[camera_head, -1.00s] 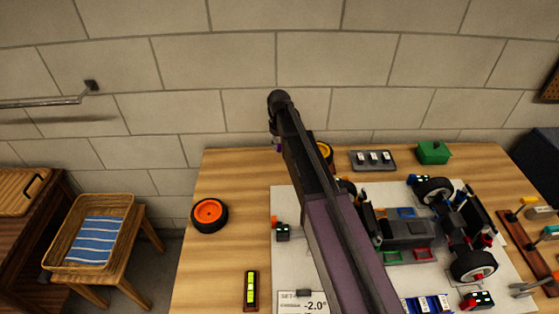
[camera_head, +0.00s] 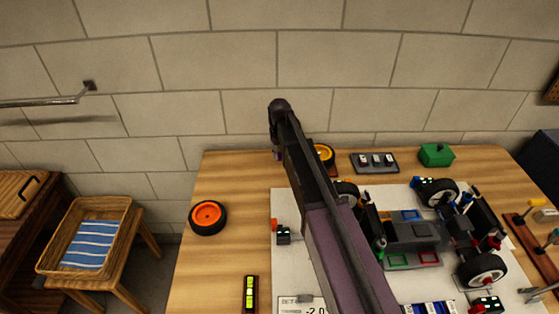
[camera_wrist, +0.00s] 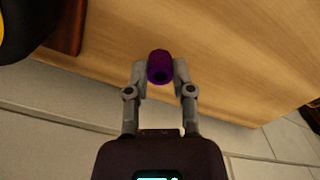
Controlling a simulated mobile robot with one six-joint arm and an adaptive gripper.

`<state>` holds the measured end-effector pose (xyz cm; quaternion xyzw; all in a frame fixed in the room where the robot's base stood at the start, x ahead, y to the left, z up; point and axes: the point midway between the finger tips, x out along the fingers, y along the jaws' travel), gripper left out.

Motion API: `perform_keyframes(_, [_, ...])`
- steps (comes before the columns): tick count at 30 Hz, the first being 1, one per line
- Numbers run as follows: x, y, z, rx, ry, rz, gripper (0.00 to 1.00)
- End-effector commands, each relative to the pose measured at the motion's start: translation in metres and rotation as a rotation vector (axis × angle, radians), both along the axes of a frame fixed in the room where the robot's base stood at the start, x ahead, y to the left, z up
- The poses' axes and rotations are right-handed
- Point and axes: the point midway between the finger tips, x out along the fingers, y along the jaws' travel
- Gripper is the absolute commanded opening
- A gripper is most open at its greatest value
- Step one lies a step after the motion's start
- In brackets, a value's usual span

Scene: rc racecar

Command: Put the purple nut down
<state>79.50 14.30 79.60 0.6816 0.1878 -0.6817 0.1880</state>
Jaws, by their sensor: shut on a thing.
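The purple nut (camera_wrist: 161,66) is held between the two fingertips of my gripper (camera_wrist: 160,75) in the wrist view. It is a small ridged cylinder with a dark hole in the end facing the camera. In the wrist view, bare wooden table top (camera_wrist: 210,55) shows behind the nut, near the table's back edge. The gap between nut and table cannot be told. In the head view, my arm hides most of the gripper, and only a small purple part shows at the arm's far end, near the back edge of the table.
An orange-hubbed wheel (camera_head: 208,217) lies on the left of the table. A yellow-hubbed wheel (camera_head: 324,153), a grey tray (camera_head: 374,163) and a green box (camera_head: 436,154) stand along the back. The racecar (camera_head: 412,234) sits on a white mat (camera_head: 284,258). The back left table is clear.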

Motion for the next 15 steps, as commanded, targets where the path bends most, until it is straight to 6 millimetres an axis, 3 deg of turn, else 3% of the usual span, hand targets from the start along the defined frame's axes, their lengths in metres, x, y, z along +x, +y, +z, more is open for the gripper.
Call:
perform_keyframes(6, [0.000, 0.000, -0.020, 0.000, 0.000, 0.000, 0.00])
perform_keyframes(15, [0.000, 0.000, -0.022, 0.000, 0.000, 0.000, 0.00])
